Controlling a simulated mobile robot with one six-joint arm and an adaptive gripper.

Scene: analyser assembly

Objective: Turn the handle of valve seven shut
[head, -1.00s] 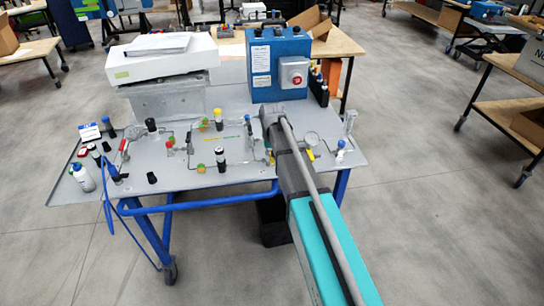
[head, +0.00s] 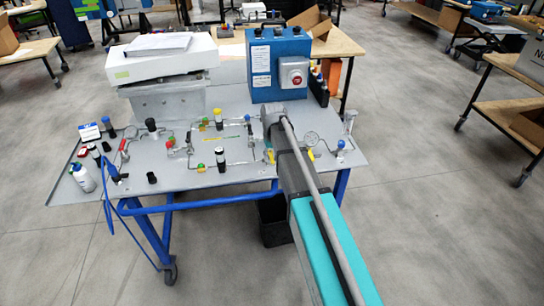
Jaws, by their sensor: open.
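The panel (head: 215,185) is a grey tabletop bearing thin metal tubing, gauges and small valves. No valve number is readable, so I cannot tell which valve is seven. A yellow handle (head: 310,155) shows just right of my arm, near a round gauge (head: 311,139). Another small yellow part (head: 271,156) shows just left of my arm. A red lever (head: 123,145) is at the left of the panel. My arm reaches in from the lower right, and its wrist is over the right half of the panel. My gripper is hidden behind my wrist and forearm.
A blue box with a red knob (head: 279,68) stands right behind my wrist. A white instrument (head: 165,62) stands at the back left. Upright black-capped fittings (head: 221,155) stand left of my arm. A white bottle (head: 83,178) is at the left edge.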

